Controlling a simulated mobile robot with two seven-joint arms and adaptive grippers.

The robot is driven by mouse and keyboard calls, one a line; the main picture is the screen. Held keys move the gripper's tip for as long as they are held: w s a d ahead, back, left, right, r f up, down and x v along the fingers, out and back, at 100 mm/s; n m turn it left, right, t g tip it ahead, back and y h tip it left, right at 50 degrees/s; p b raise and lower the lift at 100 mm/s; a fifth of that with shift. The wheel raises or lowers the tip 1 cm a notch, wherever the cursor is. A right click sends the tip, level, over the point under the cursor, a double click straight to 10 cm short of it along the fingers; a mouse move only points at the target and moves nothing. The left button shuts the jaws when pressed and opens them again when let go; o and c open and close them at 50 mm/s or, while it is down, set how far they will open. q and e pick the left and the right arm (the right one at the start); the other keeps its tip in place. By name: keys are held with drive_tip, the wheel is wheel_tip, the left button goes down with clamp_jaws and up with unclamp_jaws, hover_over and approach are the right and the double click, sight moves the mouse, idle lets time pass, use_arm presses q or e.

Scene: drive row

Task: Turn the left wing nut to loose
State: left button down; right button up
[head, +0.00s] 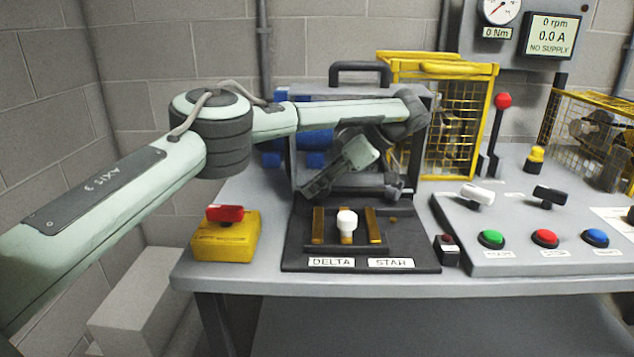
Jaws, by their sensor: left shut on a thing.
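My left gripper (316,186) reaches in from the left and bends back toward the left side of an open grey box (431,135) on the bench. Its dark fingers are shut at the lower left of the box's front. The left wing nut is hidden behind the fingers and cannot be made out, nor can how far it is turned. My right gripper is out of view.
In front stands a dark DELTA/STAR base (290,262) with brass bars and a white knob (347,221). A yellow box with a red switch (225,214) is at left. A button panel (480,265), red-knobbed lever (503,101) and yellow cage (490,72) are at right.

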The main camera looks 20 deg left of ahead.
use_arm(q)
drive_tip(key=c, duration=1.4)
unclamp_jaws()
drive_tip(key=shift+o, duration=0.2)
drive_tip(key=shift+d, duration=0.1)
drive_tip(key=v, duration=0.7)
drive_tip(key=shift+d+r, duration=0.25)
drive_tip(key=shift+r, duration=0.1)
drive_tip(key=shift+o, duration=0.4)
